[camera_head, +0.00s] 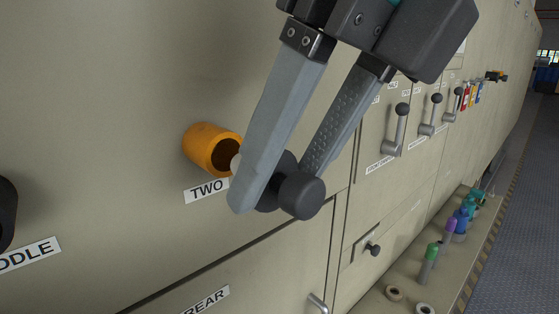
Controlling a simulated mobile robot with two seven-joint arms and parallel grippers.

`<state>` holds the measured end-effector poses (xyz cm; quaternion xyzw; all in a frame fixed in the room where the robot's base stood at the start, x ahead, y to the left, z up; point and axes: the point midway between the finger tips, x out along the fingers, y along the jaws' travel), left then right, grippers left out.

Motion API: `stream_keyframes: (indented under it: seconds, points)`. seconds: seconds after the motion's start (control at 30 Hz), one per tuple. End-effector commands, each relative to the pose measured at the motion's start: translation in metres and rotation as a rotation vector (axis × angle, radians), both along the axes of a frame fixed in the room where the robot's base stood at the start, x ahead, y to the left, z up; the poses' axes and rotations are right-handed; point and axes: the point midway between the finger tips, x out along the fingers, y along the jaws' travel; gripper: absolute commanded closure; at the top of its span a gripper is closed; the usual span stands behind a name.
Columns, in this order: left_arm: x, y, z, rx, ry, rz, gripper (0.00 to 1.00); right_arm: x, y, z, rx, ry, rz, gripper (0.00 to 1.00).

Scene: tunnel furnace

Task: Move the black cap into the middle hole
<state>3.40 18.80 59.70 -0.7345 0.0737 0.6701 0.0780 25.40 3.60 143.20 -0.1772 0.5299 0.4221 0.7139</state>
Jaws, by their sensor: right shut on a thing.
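My right gripper (270,200) comes down from the top with its two grey fingers shut on the black cap (302,196). The cap's round black knob points to the lower right, and a pale tip shows left of the finger. The near finger hides the middle of the cap. An orange tube (203,148) with an open dark mouth sticks out of the beige panel, just left of the cap, above a label reading TWO. The pale tip overlaps the tube's mouth edge; I cannot tell whether they touch. My left gripper is not in view.
A dark rounded object (6,214) is cut off at the left edge, above a label ending in DDLE. Levers (398,130) with black knobs stick out at the right. Floor lies clear at the far right.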

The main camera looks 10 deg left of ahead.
Motion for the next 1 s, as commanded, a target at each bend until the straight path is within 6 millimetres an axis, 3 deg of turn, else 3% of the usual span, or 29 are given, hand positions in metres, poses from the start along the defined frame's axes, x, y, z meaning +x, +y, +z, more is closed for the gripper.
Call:
stream_keyframes:
  seconds: [0.27, 0.8, 1.0]
  points:
    - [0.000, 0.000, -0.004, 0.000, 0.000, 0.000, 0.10, -0.005, -0.006, 0.000, 0.003, -0.001, 0.000, 1.00]
    - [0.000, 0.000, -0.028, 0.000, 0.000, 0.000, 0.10, -0.051, -0.066, -0.001, 0.003, -0.002, -0.002, 1.00]
    - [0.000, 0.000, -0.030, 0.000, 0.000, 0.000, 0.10, -0.061, -0.078, 0.000, 0.001, -0.001, 0.000, 1.00]
